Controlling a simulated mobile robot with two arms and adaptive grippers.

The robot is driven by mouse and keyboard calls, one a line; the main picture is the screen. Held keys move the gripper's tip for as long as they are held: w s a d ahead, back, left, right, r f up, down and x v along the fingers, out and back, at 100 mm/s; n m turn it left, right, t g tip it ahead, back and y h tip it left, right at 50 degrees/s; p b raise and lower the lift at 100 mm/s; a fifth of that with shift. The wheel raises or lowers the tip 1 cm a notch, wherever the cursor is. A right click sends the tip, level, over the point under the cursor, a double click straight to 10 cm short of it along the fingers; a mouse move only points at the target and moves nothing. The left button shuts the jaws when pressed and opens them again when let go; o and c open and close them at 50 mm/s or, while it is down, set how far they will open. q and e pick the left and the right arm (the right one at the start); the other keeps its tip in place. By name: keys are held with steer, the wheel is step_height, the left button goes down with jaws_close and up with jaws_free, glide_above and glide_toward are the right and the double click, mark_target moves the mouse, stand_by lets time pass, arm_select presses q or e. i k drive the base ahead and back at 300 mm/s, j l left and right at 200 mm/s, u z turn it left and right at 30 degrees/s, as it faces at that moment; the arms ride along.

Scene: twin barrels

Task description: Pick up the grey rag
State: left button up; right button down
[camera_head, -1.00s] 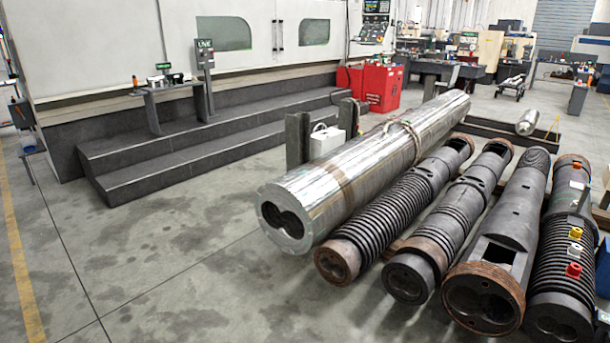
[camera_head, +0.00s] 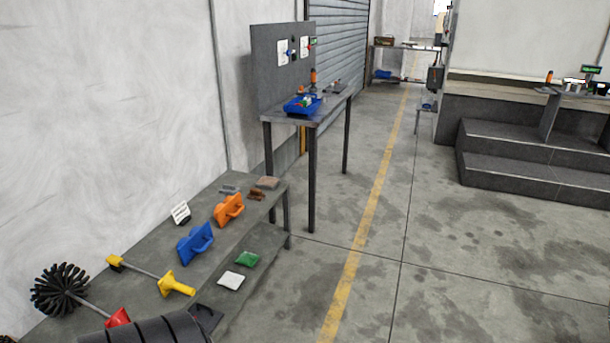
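A low grey bench (camera_head: 152,263) stands along the wall at the left. A small grey item (camera_head: 229,189) lies farther back, beside a brownish pad (camera_head: 267,183). I cannot tell for certain which of the pale or grey pieces is the grey rag.
The bench also holds a blue tool (camera_head: 196,243), an orange tool (camera_head: 229,209), a yellow-handled tool (camera_head: 175,285) and a round black brush (camera_head: 58,291). The floor to the right is clear.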

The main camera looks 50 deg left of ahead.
mark_target(230, 189)
steer(key=u, duration=2.25)
steer(key=i+l+u, duration=0.1)
steer(key=u, duration=0.85)
steer(key=i+l+u, duration=0.15)
steer(key=l+u, duration=0.15)
steer(key=l, duration=0.15)
steer(key=i+l+u, duration=0.15)
steer(key=l+u, duration=0.15)
steer(key=l, duration=0.15)
steer(key=l+u, duration=0.3)
steer(key=l, duration=0.2)
steer(key=i, duration=0.05)
